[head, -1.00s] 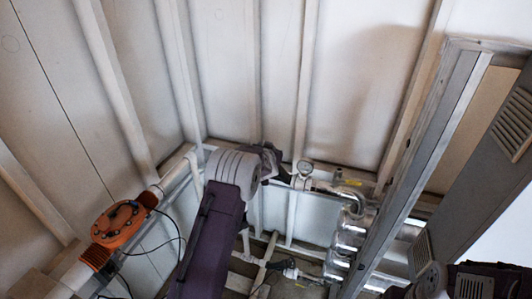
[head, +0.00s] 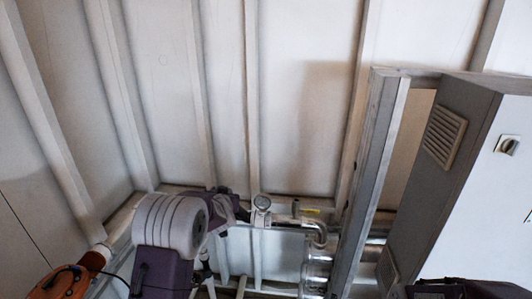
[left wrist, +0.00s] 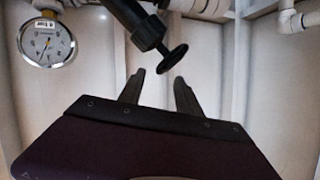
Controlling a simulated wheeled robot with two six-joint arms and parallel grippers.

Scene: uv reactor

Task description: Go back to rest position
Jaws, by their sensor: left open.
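My left arm comes up from the bottom of the head view, with its wrist beside the pipework. My left gripper (left wrist: 160,88) shows in the left wrist view with its two dark fingers apart and nothing between them. A black round valve handle (left wrist: 172,58) on a dark stem is just beyond the fingertips; I cannot tell the exact gap. In the head view the left fingers are too small to make out. Part of my right arm shows at the bottom right of the head view, but its gripper is not seen.
A pressure gauge (head: 262,202) stands on the pipes near my left wrist and also shows in the left wrist view (left wrist: 47,44). Shiny metal pipes (head: 316,268) run right of it. A grey post (head: 372,180) and a cabinet (head: 450,170) stand right. An orange device (head: 66,284) is lower left.

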